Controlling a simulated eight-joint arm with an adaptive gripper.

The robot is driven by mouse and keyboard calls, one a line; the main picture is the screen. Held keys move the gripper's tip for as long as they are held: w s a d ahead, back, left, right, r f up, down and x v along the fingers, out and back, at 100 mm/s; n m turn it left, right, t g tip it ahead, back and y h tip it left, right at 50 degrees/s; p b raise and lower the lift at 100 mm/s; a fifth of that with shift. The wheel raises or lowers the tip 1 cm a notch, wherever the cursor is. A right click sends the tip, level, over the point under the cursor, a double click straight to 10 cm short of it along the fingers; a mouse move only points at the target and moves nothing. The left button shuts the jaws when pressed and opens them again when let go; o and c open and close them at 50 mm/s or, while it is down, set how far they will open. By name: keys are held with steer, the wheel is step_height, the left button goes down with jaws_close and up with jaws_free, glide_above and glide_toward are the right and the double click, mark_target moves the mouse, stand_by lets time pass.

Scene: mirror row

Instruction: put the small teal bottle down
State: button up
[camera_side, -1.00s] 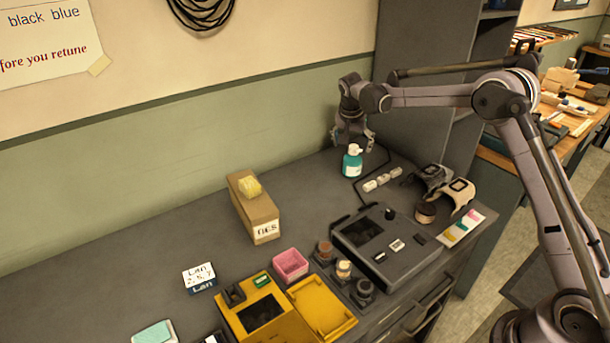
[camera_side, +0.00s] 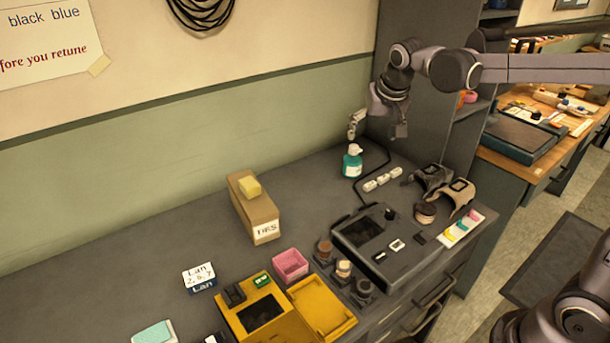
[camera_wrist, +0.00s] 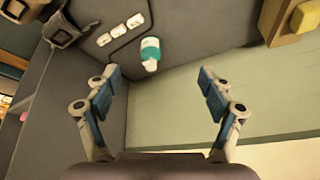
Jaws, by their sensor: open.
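The small teal bottle (camera_side: 352,164) with a white cap stands upright on the dark grey bench top, near the wall. A white label shows on its front. My gripper (camera_side: 377,124) is above and to the right of the bottle in the side view, apart from it. In the wrist view the bottle (camera_wrist: 150,54) lies beyond the gap between the fingers, and my gripper (camera_wrist: 160,78) is wide open and empty.
Several white blocks (camera_side: 382,179) lie right of the bottle beside a dark cable. A cardboard box (camera_side: 258,217) with a yellow sponge (camera_side: 250,187) stands to the left. A dark device (camera_side: 385,240) is in front. Bare bench lies between box and bottle.

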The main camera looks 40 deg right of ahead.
steer(key=s+a+f+n+t+y, duration=0.1)
steer(key=s+a+f+n, duration=0.1)
steer(key=s, duration=0.7)
steer(key=s+a+f+n+t+y, duration=0.1)
steer(key=s+a+f+n, duration=0.2)
steer(key=s, duration=0.7)
steer(key=shift+s+a+n, duration=0.15)
steer(key=shift+a+n, duration=0.35)
steer(key=shift+a, duration=0.35)
